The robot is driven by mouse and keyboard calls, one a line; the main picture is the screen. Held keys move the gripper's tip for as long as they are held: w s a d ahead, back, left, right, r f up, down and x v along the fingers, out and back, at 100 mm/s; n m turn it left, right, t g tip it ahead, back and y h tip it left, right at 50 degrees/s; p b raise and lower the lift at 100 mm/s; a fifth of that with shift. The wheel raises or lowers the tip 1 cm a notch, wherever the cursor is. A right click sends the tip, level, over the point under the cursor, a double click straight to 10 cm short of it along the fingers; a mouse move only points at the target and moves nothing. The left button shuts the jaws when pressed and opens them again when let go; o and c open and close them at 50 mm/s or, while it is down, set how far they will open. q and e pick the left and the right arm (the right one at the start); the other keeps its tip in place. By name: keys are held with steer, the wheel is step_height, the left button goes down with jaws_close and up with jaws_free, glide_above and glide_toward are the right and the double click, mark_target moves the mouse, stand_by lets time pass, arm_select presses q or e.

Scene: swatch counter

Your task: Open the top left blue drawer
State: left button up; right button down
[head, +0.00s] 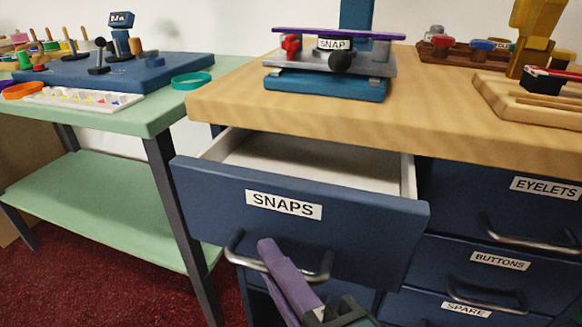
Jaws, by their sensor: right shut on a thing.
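The top left blue drawer (345,235), labelled SNAPS (284,205), is pulled out from under the wooden counter top. Its pale inside (300,160) shows and looks empty where visible. Its grey bar handle (246,259) is low on the front. My right gripper (270,252), with purple fingers, comes up from the bottom edge and is shut on the middle of this handle. The fingers hide part of the handle. My left gripper is not in view.
Drawers labelled EYELETS (500,205), BUTTONS (480,262) and SPARE (460,307) are shut at right. A snap press (325,85) and wooden trays stand on the counter (430,110). A green table (160,112) with loose items stands at left, close to the drawer.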

steer(key=s+a+p, duration=0.1)
steer(key=s+a, duration=0.1)
steer(key=s, duration=0.5)
steer(key=s+a+p, duration=0.1)
steer(key=s+a, duration=0.1)
steer(key=s, duration=0.5)
steer(key=shift+s+a, duration=0.2)
steer(key=shift+a, duration=0.15)
steer(key=c, duration=0.9)
jaws_free()
steer(key=p+v, duration=0.1)
steer(key=v, duration=0.9)
